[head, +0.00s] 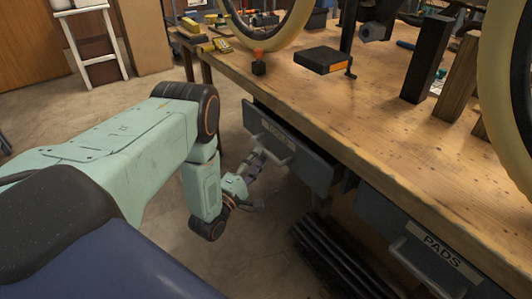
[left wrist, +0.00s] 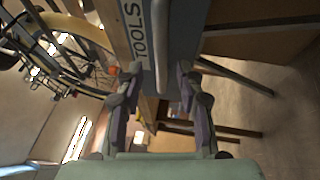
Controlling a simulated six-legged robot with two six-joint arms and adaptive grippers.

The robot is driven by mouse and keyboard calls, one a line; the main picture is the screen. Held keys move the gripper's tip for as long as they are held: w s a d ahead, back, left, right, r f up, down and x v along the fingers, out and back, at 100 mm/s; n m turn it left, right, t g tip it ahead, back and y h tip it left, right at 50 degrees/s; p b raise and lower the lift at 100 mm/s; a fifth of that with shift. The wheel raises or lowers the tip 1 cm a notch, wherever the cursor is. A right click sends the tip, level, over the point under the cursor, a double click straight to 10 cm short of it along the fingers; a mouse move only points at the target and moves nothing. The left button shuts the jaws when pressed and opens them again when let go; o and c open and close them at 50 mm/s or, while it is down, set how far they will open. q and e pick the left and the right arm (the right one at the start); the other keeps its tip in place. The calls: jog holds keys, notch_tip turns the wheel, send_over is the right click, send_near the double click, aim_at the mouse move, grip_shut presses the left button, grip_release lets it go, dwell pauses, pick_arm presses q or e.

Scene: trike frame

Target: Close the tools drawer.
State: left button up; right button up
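The tools drawer (head: 312,166) is a grey drawer under the front edge of the wooden bench. Its label is hard to read in the head view. In the left wrist view the front of the tools drawer (left wrist: 180,25) carries the word TOOLS. How far it stands out from the bench is hard to tell. Its bar handle (head: 272,149) also shows in the left wrist view (left wrist: 160,65). My left gripper (head: 262,160) is at the handle. In the left wrist view its fingers (left wrist: 159,78) are apart, one on each side of the handle, with gaps visible. My right gripper is not in view.
A grey drawer labelled PADS (head: 432,250) sits to the right under the bench (head: 390,140). Wheels, a dark box (head: 324,60) and wooden blocks stand on top. Dark slats (head: 335,262) lie below. A white stool (head: 95,45) stands at the back left, with open floor before it.

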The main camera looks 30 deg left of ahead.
aim_at(265, 149)
pick_arm(q)
jog(key=shift+w+r+b, duration=0.15)
jog(key=shift+w+b, duration=0.05)
jog(key=shift+w, duration=0.95)
jog(key=shift+w+r+b, duration=0.15)
jog(key=shift+w+b, duration=0.05)
jog(key=shift+w, duration=0.9)
grip_shut()
